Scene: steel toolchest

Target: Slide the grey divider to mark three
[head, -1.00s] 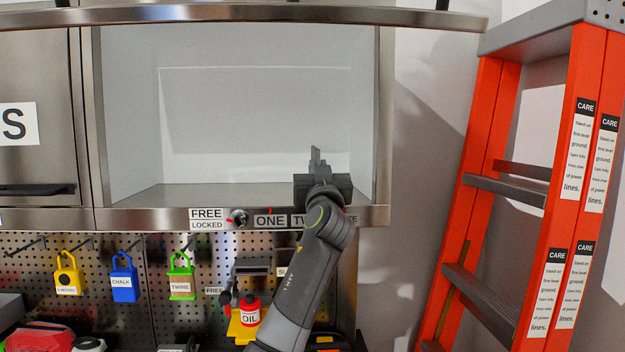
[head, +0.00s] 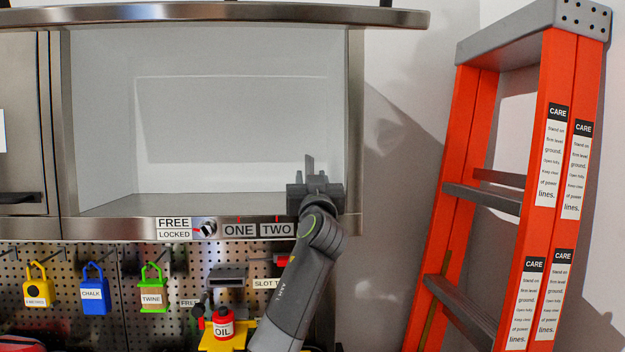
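My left gripper (head: 310,164) is raised in front of the lower right of the open wall cabinet (head: 352,130), its fingers pointing up and close together. I see nothing between them. No grey divider can be made out in the cabinet. The front strip carries mark labels ONE (head: 239,230) and TWO (head: 276,230), each with a red tick above. My gripper and wrist cover the strip to the right of TWO, so mark three is hidden. A small knob (head: 208,228) with a red pointer sits beside the FREE and LOCKED labels (head: 173,228). My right gripper is out of view.
An orange ladder (head: 452,190) stands at the right. Below the cabinet is a pegboard (head: 125,265) with yellow (head: 38,290), blue (head: 95,300) and green (head: 152,298) padlocks. A red OIL can (head: 223,328) is left of my arm. A steel bar (head: 200,17) crosses the top.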

